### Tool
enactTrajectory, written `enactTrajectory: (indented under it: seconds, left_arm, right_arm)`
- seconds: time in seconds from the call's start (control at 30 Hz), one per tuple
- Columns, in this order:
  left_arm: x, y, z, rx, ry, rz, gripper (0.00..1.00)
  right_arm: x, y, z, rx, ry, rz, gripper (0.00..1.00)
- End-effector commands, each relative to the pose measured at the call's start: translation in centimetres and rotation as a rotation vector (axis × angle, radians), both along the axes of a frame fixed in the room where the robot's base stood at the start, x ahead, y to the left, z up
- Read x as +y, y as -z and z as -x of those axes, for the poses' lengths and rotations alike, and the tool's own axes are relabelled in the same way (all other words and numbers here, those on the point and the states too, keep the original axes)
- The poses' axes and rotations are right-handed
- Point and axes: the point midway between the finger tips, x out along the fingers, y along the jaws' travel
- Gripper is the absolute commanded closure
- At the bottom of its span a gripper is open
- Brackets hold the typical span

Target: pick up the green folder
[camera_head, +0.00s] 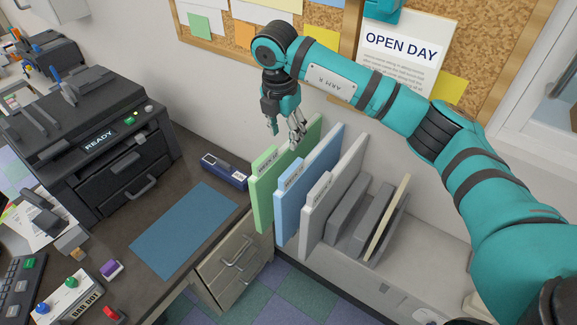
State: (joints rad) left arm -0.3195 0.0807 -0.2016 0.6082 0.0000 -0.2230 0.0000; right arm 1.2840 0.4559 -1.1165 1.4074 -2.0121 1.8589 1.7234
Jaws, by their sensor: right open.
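The green folder (265,200) stands upright at the left end of a row of folders, with a white label on its front edge. A blue folder (291,215) and a white folder (316,220) stand just to its right. My right gripper (285,138) hangs pointing down above the top of the green folder, fingers apart and empty. One finger overlaps the folder's top edge in the picture; I cannot tell whether they touch. My left gripper is not in view.
Grey dividers (347,208) and a thin beige board (388,218) stand right of the folders. A desk at left carries a black copier (95,140), a blue mat (185,232) and a dark blue box (224,171) close to the green folder. A wall with a corkboard rises behind.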

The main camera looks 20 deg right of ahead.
Motion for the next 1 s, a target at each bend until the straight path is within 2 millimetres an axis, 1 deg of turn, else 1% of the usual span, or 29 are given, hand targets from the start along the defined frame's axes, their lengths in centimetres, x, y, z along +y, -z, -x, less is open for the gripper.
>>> enactTrajectory:
  seconds: [0.03,0.13,0.27,0.33,0.5,0.63,0.73,0.9,0.93,1.0]
  left_arm:
    - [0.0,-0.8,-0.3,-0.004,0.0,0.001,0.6]
    - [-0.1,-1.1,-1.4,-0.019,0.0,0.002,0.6]
    - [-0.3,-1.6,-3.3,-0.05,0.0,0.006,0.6]
    - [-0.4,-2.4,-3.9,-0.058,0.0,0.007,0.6]
    - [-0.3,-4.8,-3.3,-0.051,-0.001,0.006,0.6]
    - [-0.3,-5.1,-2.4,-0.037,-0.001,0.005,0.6]
    - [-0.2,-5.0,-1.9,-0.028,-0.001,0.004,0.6]
    - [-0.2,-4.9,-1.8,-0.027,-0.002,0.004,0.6]
    - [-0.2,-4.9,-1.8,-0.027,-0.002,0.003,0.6]
    - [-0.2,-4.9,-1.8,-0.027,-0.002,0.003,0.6]
  right_arm:
    - [-0.1,0.6,0.0,0.004,0.0,0.0,0.52]
    - [-0.2,1.7,-0.1,0.001,0.001,0.0,0.52]
    - [-0.3,2.4,-0.2,0.001,0.001,-0.001,0.52]
    - [-0.5,2.8,-0.1,0.004,0.002,-0.001,0.52]
    - [-1.1,5.0,-0.1,0.005,0.002,0.001,0.52]
    - [-1.1,6.9,-0.3,0.003,0.001,0.0,0.52]
    - [-1.2,7.4,-0.4,-0.001,0.0,-0.001,0.52]
    - [-1.1,7.5,-0.5,-0.001,0.0,-0.001,0.52]
    - [-1.1,7.5,-0.5,-0.001,0.0,-0.001,0.53]
    - [-1.2,7.5,-0.4,-0.001,0.0,-0.001,0.62]
